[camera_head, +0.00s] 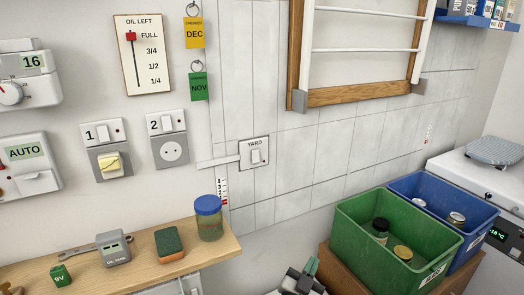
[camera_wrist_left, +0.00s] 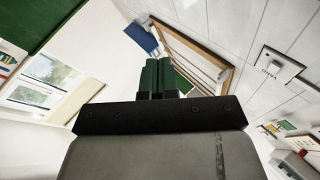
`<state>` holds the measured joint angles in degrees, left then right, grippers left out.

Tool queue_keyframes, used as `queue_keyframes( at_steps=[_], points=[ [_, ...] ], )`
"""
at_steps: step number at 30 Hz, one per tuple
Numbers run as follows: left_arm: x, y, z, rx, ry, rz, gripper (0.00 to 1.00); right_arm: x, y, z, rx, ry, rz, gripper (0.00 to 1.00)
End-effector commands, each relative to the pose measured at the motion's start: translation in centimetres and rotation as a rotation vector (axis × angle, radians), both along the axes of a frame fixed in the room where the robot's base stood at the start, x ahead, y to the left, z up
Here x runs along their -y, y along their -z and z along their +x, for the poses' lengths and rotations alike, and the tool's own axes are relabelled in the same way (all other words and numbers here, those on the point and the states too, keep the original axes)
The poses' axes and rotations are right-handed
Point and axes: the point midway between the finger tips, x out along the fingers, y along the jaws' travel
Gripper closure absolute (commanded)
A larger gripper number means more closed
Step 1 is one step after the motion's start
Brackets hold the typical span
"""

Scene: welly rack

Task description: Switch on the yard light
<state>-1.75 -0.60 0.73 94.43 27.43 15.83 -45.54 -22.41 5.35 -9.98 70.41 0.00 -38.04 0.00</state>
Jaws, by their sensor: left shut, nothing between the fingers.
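The yard light switch (camera_head: 255,154) is a white plate labelled YARD with a pale rocker, on the tiled wall right of the numbered sockets. A white conduit runs from its left side. The switch plate also shows at the right of the left wrist view (camera_wrist_left: 277,65), seen at a slant. My left gripper (camera_head: 311,267) is low in the head view, below and right of the switch and apart from it. Its green-tipped fingers (camera_wrist_left: 158,78) are together and empty. Which way the rocker is tipped is too small to tell. My right gripper is not in view.
A wooden shelf (camera_head: 140,259) at the left holds a jar (camera_head: 208,218), a sponge (camera_head: 169,245) and a grey oil tank unit (camera_head: 114,249). Green (camera_head: 350,238) and blue (camera_head: 480,215) crates stand at the right. A wood-framed rack (camera_head: 360,96) hangs above. The wall around the switch is clear.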

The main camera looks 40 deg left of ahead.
Motion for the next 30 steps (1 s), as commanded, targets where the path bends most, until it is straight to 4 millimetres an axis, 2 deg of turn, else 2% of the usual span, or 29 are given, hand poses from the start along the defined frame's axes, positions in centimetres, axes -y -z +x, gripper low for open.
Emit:
queue_keyframes(
  at_steps=[1, 3, 7, 12, 19, 30],
  points=[
    [-0.9, -2.9, 0.6, 0.067, -0.066, 0.003, 1.00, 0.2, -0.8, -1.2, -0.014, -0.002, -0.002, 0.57],
    [-2.4, -5.3, 1.0, 0.155, -0.167, 0.011, 1.00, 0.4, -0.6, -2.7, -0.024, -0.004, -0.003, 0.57],
    [-4.8, -9.1, 1.0, 0.292, -0.376, 0.020, 1.00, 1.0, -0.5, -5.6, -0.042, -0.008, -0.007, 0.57],
    [-7.2, -12.3, 0.1, 0.403, -0.637, 0.024, 1.00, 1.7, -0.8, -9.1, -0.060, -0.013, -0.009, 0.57],
    [-8.4, -13.7, -1.0, 0.456, -0.839, 0.025, 1.00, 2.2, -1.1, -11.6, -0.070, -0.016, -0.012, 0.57],
    [-8.6, -13.7, -1.2, 0.463, -0.868, 0.026, 1.00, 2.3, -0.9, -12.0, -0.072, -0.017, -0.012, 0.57]
  ],
)
